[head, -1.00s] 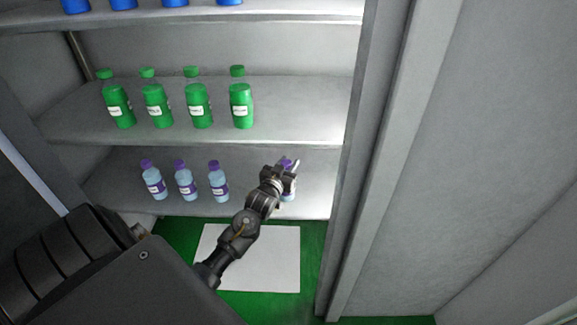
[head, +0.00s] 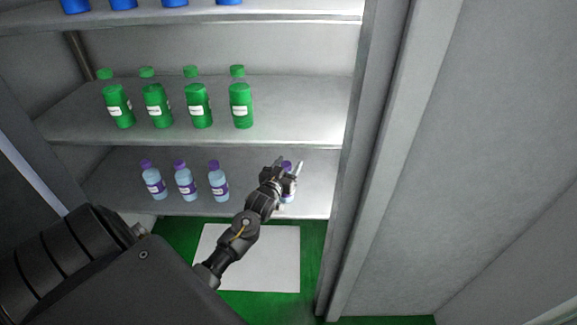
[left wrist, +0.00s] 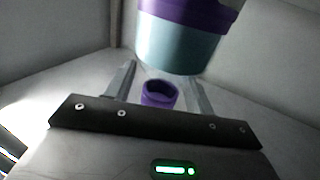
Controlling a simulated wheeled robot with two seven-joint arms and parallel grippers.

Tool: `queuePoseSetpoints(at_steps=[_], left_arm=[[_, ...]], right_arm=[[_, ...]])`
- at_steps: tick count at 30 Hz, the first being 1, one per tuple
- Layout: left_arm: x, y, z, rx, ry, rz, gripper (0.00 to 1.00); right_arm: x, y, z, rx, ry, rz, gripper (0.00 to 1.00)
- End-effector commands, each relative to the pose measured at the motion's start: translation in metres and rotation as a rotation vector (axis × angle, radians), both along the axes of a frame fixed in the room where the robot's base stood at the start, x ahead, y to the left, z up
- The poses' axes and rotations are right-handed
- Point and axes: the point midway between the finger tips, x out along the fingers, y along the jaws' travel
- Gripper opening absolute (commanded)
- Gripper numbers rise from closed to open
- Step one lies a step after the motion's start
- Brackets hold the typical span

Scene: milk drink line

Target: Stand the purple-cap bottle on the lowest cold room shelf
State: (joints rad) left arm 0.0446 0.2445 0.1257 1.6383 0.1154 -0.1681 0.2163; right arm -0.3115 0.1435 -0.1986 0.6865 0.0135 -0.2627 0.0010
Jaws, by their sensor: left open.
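The purple-cap bottle (head: 288,197) is upright at the right end of the lowest cold room shelf (head: 250,207), partly hidden by my left gripper (head: 288,167). It appears to stand on the shelf. My left gripper is open, its fingers on either side of the bottle's cap. In the left wrist view the cap (left wrist: 158,94) shows between the two spread fingers, with a gap on each side, and the pale blue body with its purple label (left wrist: 180,45) is beyond. My right gripper is not in view.
Several matching purple-cap bottles (head: 185,182) stand to the left on the same shelf. The cold room's side wall (head: 350,180) is just to the right. A white panel (head: 265,262) lies on the green floor below.

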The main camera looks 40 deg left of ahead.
Motion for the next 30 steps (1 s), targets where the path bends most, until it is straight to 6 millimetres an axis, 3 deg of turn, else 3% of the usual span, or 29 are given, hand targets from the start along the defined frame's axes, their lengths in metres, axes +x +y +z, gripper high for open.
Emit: queuePoseSetpoints(at_steps=[15, 21, 30], left_arm=[[-0.095, -0.025, -0.002, -0.002, 0.004, 0.0, 0.53], [-0.112, -0.029, -0.002, -0.001, 0.003, 0.0, 0.53], [-0.114, -0.03, -0.001, -0.001, 0.002, 0.0, 0.53]], right_arm=[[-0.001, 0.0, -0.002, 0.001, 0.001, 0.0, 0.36], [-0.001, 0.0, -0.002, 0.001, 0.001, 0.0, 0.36], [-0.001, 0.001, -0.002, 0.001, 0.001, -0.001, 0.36]])
